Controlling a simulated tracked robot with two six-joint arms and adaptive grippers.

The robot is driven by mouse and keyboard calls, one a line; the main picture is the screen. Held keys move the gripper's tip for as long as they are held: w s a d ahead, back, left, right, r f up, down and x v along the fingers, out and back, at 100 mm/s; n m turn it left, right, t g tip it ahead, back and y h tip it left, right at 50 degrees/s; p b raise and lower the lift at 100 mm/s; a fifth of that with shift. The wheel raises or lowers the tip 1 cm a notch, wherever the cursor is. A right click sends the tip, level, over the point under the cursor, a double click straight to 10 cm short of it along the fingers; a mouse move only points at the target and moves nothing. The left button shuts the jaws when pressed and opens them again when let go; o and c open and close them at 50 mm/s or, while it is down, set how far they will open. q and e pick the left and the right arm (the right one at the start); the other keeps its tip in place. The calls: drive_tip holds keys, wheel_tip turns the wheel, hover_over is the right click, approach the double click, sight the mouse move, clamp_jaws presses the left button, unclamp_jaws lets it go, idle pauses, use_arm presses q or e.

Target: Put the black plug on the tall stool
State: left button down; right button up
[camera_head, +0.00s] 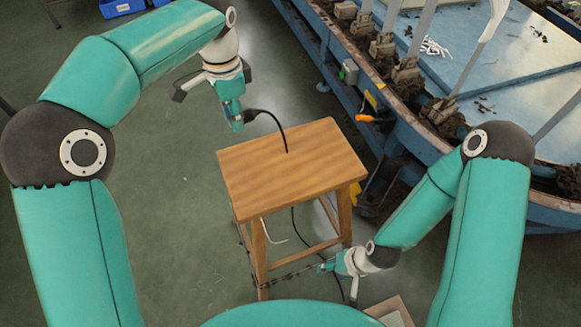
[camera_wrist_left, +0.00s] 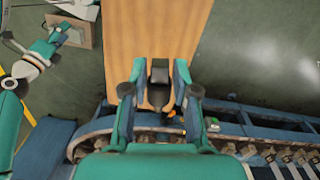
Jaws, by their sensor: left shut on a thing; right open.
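The black plug (camera_head: 250,115) is in the fingertips of my left gripper (camera_head: 237,119), just beyond the stool's back left corner in the head view. A black cable curves from the plug down to the stool top. In the left wrist view the plug (camera_wrist_left: 159,75) sits between the fingers, with the wooden stool top behind it. The tall stool (camera_head: 290,170) has a bare, square wooden top and stands upright. My right gripper (camera_head: 326,266) is open and low, beside the stool's front legs.
A blue machine bench (camera_head: 400,125) with upright sock boards runs along the right. An orange-tipped piece (camera_head: 365,118) sticks out from its side near the stool. Black cable (camera_head: 298,228) hangs under the stool. A box (camera_head: 388,311) stands at the front. Floor left of the stool is clear.

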use_arm(q)
drive_tip(key=shift+d+r+m+b, duration=0.15)
drive_tip(key=shift+d+r+m, duration=0.1)
drive_tip(key=shift+d+m, duration=0.25)
drive_tip(key=shift+d+r+m+b, duration=0.15)
drive_tip(key=shift+d+r+m, duration=0.05)
drive_tip(key=shift+d+m, duration=0.3)
drive_tip(key=shift+s+f, duration=0.1)
drive_tip(key=shift+f, duration=0.2)
drive_tip(key=b, duration=0.2)
hover_over(254, 172)
wheel_tip(254, 172, down, 12)
drive_tip(key=shift+f, duration=0.25)
drive_tip(key=shift+f+b, duration=0.45)
drive_tip(key=shift+f, duration=2.7)
drive_tip(key=shift+f, duration=0.15)
drive_tip(key=c, duration=0.9)
unclamp_jaws()
wheel_tip(254, 172, up, 12)
drive_tip(key=p, duration=0.1)
